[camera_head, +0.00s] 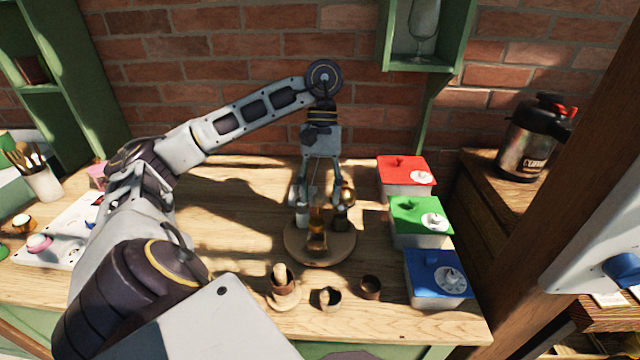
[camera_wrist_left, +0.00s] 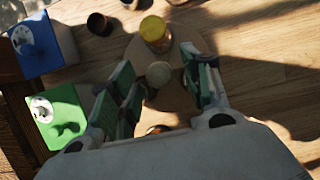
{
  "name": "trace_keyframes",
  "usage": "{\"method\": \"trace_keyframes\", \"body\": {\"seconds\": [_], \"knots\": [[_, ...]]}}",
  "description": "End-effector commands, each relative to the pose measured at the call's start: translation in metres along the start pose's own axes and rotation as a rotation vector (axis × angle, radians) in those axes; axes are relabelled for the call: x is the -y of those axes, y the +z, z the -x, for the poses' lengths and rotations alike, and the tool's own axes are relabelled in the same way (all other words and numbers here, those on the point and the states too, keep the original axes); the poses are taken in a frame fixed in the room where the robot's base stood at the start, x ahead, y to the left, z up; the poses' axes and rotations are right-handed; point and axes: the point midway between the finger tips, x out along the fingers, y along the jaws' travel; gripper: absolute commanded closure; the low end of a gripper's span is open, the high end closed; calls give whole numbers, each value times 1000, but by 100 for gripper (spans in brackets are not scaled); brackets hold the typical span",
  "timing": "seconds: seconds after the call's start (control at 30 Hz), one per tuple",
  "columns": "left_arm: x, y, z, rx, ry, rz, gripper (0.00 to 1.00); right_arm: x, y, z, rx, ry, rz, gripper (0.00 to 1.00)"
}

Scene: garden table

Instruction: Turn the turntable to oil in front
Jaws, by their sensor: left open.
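The round wooden turntable (camera_head: 296,244) stands on the table and carries several small containers. A jar with a yellow top (camera_wrist_left: 155,30) is at its front edge; in the head view an amber jar (camera_head: 317,238) stands there. A pale vessel (camera_head: 302,214) is at the left and a dark one (camera_head: 342,222) at the right. I cannot tell which is the oil. My left gripper (camera_head: 322,192) points down over the turntable, fingers apart. In the left wrist view the open fingers (camera_wrist_left: 160,68) flank a round beige top (camera_wrist_left: 158,74); contact is unclear. My right gripper is out of view.
Boxes with red (camera_head: 405,168), green (camera_head: 418,214) and blue (camera_head: 438,272) lids line the right side. A white tray (camera_head: 62,228) is at the left. A brick wall closes the back.

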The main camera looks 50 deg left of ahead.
Motion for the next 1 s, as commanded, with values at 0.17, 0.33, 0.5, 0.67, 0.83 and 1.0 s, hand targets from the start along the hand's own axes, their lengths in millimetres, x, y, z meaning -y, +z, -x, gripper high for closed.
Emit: {"method": "trace_keyframes", "body": {"seconds": [0.17, 0.33, 0.5, 0.67, 0.83, 1.0], "knots": [[0, 0, 0, 1, -1, -1, 52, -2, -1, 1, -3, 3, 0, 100], [0, 0, 1, 1, -1, -1, 52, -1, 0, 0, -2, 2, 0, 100], [0, 0, 4, 0, -1, -1, 52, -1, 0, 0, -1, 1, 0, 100], [0, 0, 7, -1, -1, -1, 52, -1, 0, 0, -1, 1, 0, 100], [0, 0, 11, -1, 0, -1, 52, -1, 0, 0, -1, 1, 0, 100], [0, 0, 14, -1, 1, -1, 52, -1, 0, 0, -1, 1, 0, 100]]}}
